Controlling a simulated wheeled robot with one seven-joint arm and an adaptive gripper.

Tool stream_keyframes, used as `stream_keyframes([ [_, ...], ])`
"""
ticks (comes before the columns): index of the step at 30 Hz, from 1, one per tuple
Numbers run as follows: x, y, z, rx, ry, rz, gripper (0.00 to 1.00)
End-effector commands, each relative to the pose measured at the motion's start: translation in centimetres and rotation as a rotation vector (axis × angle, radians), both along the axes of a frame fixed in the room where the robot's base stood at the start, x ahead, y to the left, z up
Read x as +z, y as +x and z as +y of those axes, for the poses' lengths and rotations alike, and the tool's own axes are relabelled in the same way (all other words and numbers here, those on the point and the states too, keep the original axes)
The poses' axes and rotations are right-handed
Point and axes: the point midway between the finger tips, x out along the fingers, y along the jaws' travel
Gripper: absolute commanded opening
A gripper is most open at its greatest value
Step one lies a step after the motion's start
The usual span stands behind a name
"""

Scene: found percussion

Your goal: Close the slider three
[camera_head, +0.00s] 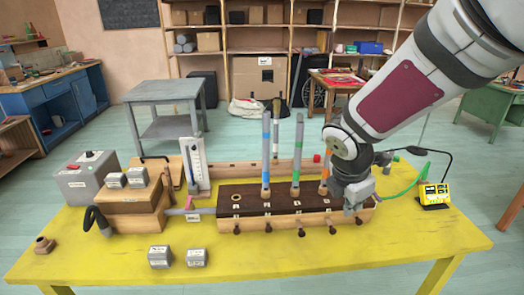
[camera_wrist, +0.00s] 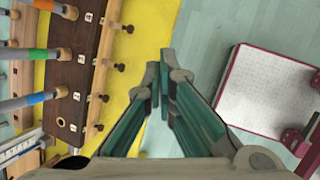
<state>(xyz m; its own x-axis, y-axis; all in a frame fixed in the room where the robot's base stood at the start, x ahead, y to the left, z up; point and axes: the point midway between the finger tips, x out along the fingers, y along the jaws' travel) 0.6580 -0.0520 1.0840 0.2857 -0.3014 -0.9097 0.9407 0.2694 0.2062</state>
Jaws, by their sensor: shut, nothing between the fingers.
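The slider box is a long wooden box (camera_head: 270,220) with a dark brown top, on the yellow table. Coloured-band tubes stand in it. Several dark knobs stick out along its front, such as one knob (camera_head: 301,232) and another (camera_head: 331,229); in the wrist view, one knob (camera_wrist: 120,67) stands out from the box edge. The small number labels are too blurred to tell which is slider three. My gripper (camera_head: 357,206) is at the box's right end, near the rightmost knob. In the wrist view my gripper (camera_wrist: 160,70) is shut and empty, apart from the knobs.
Wooden blocks (camera_head: 133,205) and a grey box (camera_head: 88,176) stand at the left. The table's front right (camera_head: 420,243) is clear.

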Motion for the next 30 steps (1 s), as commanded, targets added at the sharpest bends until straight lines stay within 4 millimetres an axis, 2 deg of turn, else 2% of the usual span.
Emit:
stream_keyframes([
  [1, -1.7, 0.9, 0.2, 0.11, -0.019, 0.048, 0.0],
  [6, -7.0, 4.0, 1.6, 0.533, -0.07, 0.169, 0.0],
  [12, -13.0, 6.2, 4.1, 0.98, -0.085, 0.239, 0.0],
  [15, -15.0, 6.6, 5.2, 1.132, -0.085, 0.248, 0.0],
  [19, -16.3, 6.9, 6.1, 1.239, -0.088, 0.245, 0.0],
  [25, -17.8, 7.3, 6.3, 1.267, -0.09, 0.246, 0.0],
  [30, -20.7, 8.0, 6.3, 1.269, -0.09, 0.247, 0.0],
])
